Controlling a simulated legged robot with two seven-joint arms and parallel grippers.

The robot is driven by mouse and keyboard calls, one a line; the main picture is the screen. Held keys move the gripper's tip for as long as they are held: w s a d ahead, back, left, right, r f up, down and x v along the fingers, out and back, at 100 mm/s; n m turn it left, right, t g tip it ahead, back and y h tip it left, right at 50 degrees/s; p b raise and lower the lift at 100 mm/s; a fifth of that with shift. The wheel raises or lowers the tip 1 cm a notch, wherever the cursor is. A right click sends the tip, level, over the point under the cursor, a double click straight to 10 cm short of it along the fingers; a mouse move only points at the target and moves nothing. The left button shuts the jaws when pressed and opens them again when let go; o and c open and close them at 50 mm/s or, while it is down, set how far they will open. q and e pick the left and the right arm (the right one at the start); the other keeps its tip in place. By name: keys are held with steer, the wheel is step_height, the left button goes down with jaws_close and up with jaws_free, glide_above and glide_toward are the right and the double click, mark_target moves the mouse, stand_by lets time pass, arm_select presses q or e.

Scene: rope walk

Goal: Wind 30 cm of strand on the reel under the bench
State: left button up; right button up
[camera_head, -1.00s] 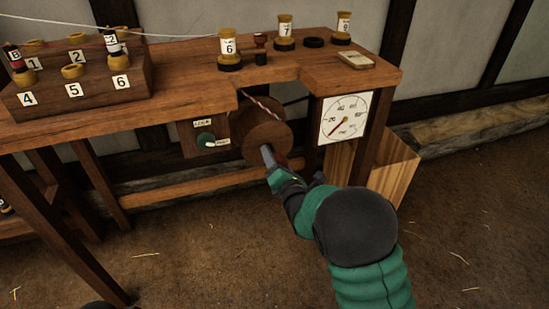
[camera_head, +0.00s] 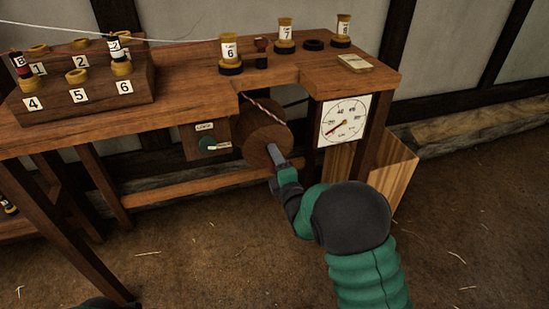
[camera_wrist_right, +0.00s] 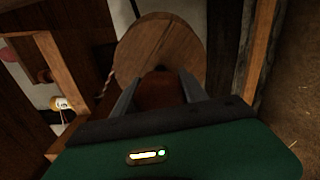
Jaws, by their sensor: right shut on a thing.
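The round wooden reel (camera_head: 257,133) hangs under the bench, below a notch in its front edge. A red and white strand (camera_head: 268,107) runs from the notch down to the reel. My right gripper (camera_head: 275,155) is at the reel's front face. In the right wrist view, its fingers are shut on a brown handle (camera_wrist_right: 160,87) in front of the reel (camera_wrist_right: 148,40). The dial (camera_head: 345,121) right of the reel has a red needle pointing to the lower left. My left gripper is out of view.
A green knob (camera_head: 208,144) with a white pointer sits under a small label left of the reel. Numbered spools and a numbered rack (camera_head: 90,92) stand on the bench (camera_head: 185,77). A wooden box (camera_head: 400,165) stands right of the dial. The floor in front is clear.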

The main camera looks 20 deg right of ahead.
steer(key=m, duration=0.3)
steer(key=m+p, duration=0.1)
steer(key=m, duration=0.1)
steer(key=shift+s+f+m, duration=0.1)
steer(key=shift+f+m, duration=0.15)
steer(key=shift+m, duration=0.05)
steer(key=m+p, duration=0.1)
steer(key=m, duration=0.3)
steer(key=shift+f+m, duration=0.1)
steer(key=shift+m, duration=0.2)
steer(key=m+p, duration=0.1)
steer(key=m, duration=0.3)
steer(key=shift+m, duration=0.3)
steer(key=m+p, duration=0.1)
steer(key=m, duration=0.3)
steer(key=shift+s+f, duration=0.1)
steer(key=m+p, duration=0.1)
steer(key=m, duration=0.4)
steer(key=m+p, duration=0.1)
steer(key=m, duration=0.2)
steer(key=shift+a+m, duration=0.15)
steer(key=shift+m, duration=0.15)
steer(key=m+p, duration=0.2)
steer(key=m, duration=0.2)
steer(key=shift+m+p, duration=0.6)
steer(key=shift+m, duration=1.1)
